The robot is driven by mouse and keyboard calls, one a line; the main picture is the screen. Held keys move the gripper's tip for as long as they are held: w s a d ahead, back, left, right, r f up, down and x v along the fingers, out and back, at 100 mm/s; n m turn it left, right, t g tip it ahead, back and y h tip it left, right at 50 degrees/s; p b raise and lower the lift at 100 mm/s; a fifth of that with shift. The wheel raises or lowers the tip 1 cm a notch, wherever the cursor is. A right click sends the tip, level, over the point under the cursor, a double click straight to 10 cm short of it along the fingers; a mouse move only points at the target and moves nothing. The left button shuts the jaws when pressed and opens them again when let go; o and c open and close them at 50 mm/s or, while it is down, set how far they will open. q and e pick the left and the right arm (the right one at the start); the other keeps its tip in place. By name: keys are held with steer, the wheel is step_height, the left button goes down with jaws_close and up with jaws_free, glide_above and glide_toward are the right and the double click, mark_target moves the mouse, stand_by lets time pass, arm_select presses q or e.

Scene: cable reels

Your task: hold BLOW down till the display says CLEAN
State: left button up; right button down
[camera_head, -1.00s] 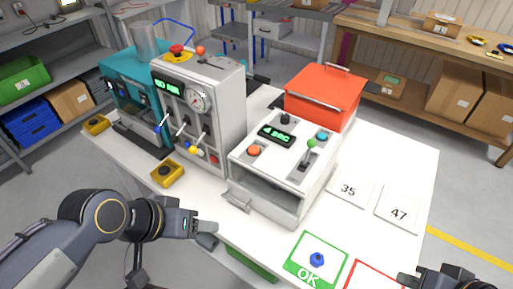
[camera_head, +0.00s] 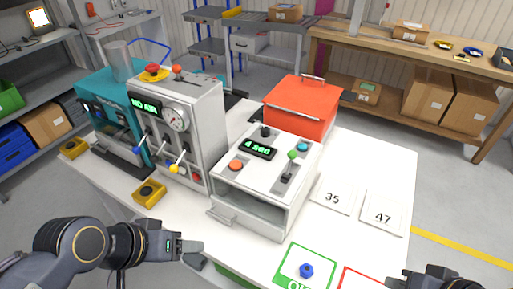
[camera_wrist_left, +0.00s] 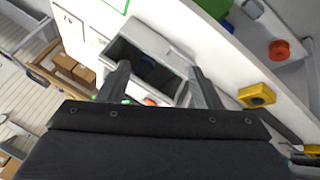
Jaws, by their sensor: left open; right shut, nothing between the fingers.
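A white box (camera_head: 290,202) on the table has a green-lit display (camera_head: 258,148) that seems to read "4 SEC". I cannot read which control is labelled BLOW. A grey machine (camera_head: 205,115) to its left has a display (camera_head: 146,105) reading "NO AIR". My left gripper (camera_head: 193,254) is open at the table's front edge, below the white box; in the left wrist view its fingers (camera_wrist_left: 158,88) are apart. My right gripper (camera_head: 430,280) is shut, partly cut off at the bottom right.
A red lidded box (camera_head: 300,108) stands behind the white box. Yellow blocks (camera_head: 150,193) sit at the front left.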

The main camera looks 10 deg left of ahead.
arm_select(q)
jaws_close()
stand_by(0.5)
stand_by(1.4)
